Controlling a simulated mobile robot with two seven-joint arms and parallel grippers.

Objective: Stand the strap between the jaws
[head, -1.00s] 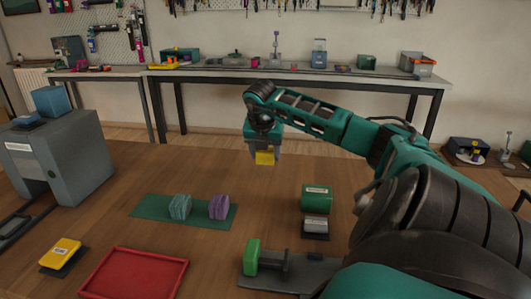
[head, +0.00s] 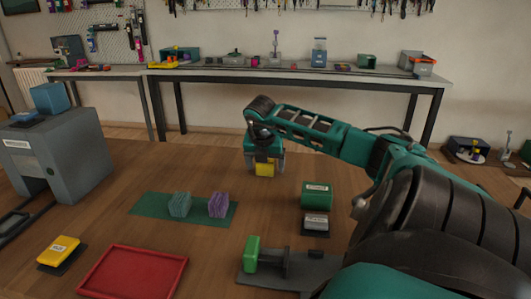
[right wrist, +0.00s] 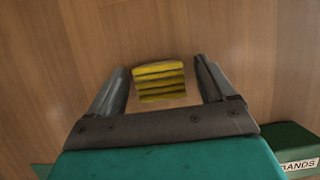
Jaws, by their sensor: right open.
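A yellow ribbed bundle (head: 264,170), which I take to be the strap, stands at the back middle of the wooden table in the head view. My right gripper (head: 264,167) points down over it with its fingers on either side. In the right wrist view the bundle (right wrist: 159,81) shows between the open fingers (right wrist: 160,75), with a gap on each side. It appears to rest on the wood; its underside is hidden. A dark fixture with a green block (head: 251,253) stands at the front right; whether it has jaws I cannot tell. My left gripper is not in view.
A green mat (head: 149,207) holds a teal and a purple bundle. A red tray (head: 135,270) and a yellow labelled block (head: 60,250) lie in front. A green labelled box (head: 316,195) and a grey machine (head: 65,155) flank the clear middle.

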